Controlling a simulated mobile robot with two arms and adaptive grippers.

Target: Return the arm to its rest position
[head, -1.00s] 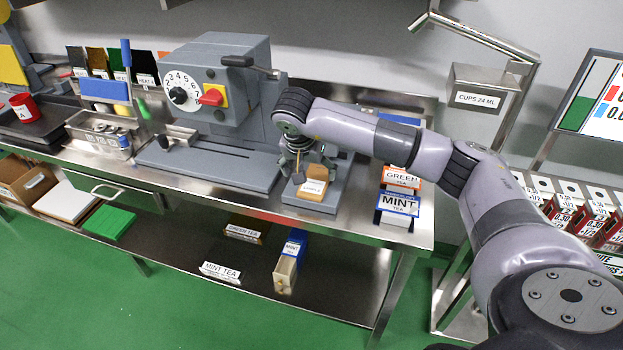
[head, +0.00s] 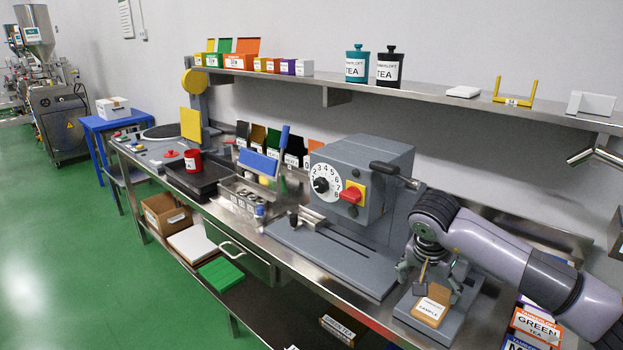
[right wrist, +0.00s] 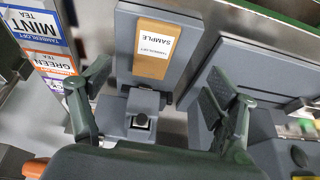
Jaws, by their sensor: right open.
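My right arm comes in from the right in the head view. Its gripper (head: 428,268) points down over a small grey stand at the front right of the workbench. In the right wrist view the gripper (right wrist: 152,90) is open, its fingers spread apart with nothing between the tips. My left gripper is not in view.
A grey machine with a numbered dial (head: 362,185) stands left of my right arm. MINT (right wrist: 38,33) and green tea boxes (head: 536,325) sit close by. A wall shelf (head: 430,95) runs above the bench. Green floor (head: 90,270) is open at the left.

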